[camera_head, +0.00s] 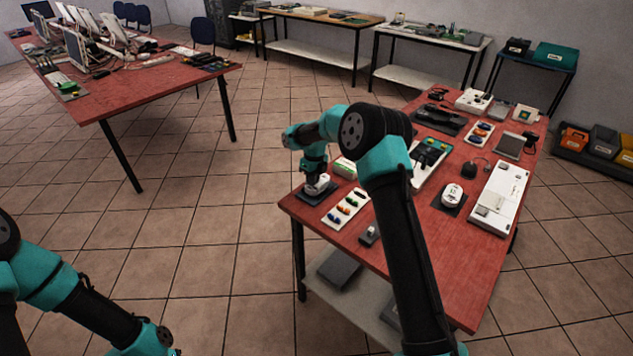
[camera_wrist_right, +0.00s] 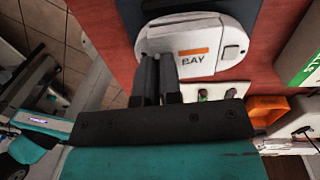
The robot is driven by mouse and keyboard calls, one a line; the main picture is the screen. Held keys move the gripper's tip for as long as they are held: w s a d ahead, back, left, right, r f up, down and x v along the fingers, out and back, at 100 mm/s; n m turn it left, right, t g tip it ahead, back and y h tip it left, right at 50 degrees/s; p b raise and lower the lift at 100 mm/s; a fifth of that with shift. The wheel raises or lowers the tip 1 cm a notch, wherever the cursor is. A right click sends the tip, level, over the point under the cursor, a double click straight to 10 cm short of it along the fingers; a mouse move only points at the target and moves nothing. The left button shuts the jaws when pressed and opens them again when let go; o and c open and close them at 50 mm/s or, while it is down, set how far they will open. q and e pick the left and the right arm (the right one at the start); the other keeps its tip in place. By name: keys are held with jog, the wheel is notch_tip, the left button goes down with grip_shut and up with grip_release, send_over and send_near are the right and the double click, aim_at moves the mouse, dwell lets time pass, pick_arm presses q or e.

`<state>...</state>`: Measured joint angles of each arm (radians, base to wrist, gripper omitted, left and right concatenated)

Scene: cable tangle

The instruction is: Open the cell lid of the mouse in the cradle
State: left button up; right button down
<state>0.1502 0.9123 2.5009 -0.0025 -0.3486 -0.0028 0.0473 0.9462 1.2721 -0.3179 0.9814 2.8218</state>
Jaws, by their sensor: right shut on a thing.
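A white mouse (camera_wrist_right: 200,35) lies in a dark cradle (camera_wrist_right: 215,7) at the top of the right wrist view. Its face carries an orange stripe, the word BAY and a small grey square at the right. In the head view the mouse (camera_head: 318,185) sits at the table's near left corner, partly hidden by my right gripper (camera_head: 315,176). In the right wrist view the two fingers (camera_wrist_right: 157,70) are together at the mouse's lower left edge, shut on what seems to be the cell lid. The pinched part is hidden. My left gripper is out of view.
A white tray of coloured pieces (camera_head: 346,208) lies just right of the cradle. A second white mouse (camera_head: 452,194) rests on a dark pad farther right. A small dark block (camera_head: 369,235) is near the front edge. My right arm crosses over the table.

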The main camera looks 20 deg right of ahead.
jog(key=shift+d+r+y, duration=0.15)
jog(key=shift+r+y, duration=0.1)
jog(key=shift+y, duration=0.25)
jog(key=shift+w+d+r+g+y, duration=0.2)
jog(key=shift+d+r+g+y, duration=0.15)
jog(key=shift+g+y, duration=0.45)
jog(key=shift+r, duration=0.1)
jog(key=shift+w+d+r+g+y, duration=0.1)
jog(key=shift+d+r+g+y, duration=0.1)
jog(key=shift+y, duration=0.35)
jog(key=shift+w+d+r+g+y, duration=0.1)
jog(key=shift+d+r+g+y, duration=0.1)
jog(key=shift+y, duration=0.35)
jog(key=shift+f, duration=0.1)
jog(key=shift+w+d+r+g+y, duration=0.25)
jog(key=shift+d+g+y, duration=0.15)
jog(key=shift+y, duration=0.4)
jog(key=shift+d, duration=0.1)
